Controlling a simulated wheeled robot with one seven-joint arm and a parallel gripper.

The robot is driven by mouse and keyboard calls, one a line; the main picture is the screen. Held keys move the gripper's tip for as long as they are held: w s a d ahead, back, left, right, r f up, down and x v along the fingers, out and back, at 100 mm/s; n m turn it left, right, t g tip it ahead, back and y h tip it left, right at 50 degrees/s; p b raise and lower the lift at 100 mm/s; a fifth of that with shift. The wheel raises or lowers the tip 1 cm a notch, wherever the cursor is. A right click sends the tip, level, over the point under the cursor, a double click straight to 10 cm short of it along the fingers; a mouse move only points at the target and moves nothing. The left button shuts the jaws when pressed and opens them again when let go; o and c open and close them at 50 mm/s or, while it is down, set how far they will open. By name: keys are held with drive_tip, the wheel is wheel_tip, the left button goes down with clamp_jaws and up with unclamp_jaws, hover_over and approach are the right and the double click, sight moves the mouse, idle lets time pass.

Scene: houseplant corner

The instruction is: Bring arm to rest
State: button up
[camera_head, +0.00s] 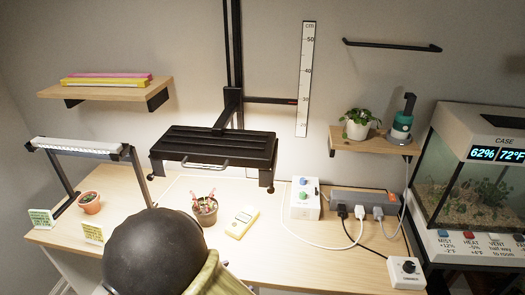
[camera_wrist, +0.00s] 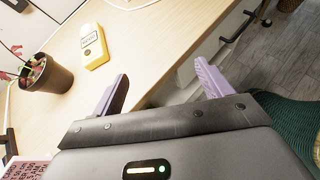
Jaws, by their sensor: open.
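My gripper (camera_wrist: 160,88) shows in the wrist view with its two lilac fingers spread apart and nothing between them. It is over the front edge of the wooden desk (camera_wrist: 150,40). A yellow handheld meter (camera_wrist: 93,47) and a dark pot with a pink-leaved plant (camera_wrist: 48,75) stand on the desk beyond the fingers, apart from them. In the head view, a large dark rounded shape (camera_head: 155,252), likely part of my arm, covers the desk's front left; my gripper is hidden there.
In the head view, a black lamp panel (camera_head: 215,147) hangs over the potted plant (camera_head: 205,210). A white lamp frame (camera_head: 80,147) stands left over a small pot (camera_head: 90,203). A power strip (camera_head: 362,202) with cables and a glass terrarium (camera_head: 475,165) are right. The desk's front right is mostly clear.

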drive_tip(key=s+d+r+m+g+y+p, duration=0.1)
drive_tip(key=d+r+m+g+y+p, duration=0.2)
drive_tip(key=d+r+m, duration=0.5)
drive_tip(key=s+d+r+m+g+y+p, duration=0.2)
drive_tip(key=d+r+m+y+p, duration=0.3)
drive_tip(key=d+r+m, duration=0.4)
drive_tip(key=d+m+p, duration=0.1)
drive_tip(key=d+m, duration=0.5)
drive_tip(key=m, duration=0.3)
drive_tip(key=shift+s+r+g+p, duration=0.2)
drive_tip(key=shift+s+g+p, duration=0.1)
drive_tip(key=shift+g+p, duration=0.1)
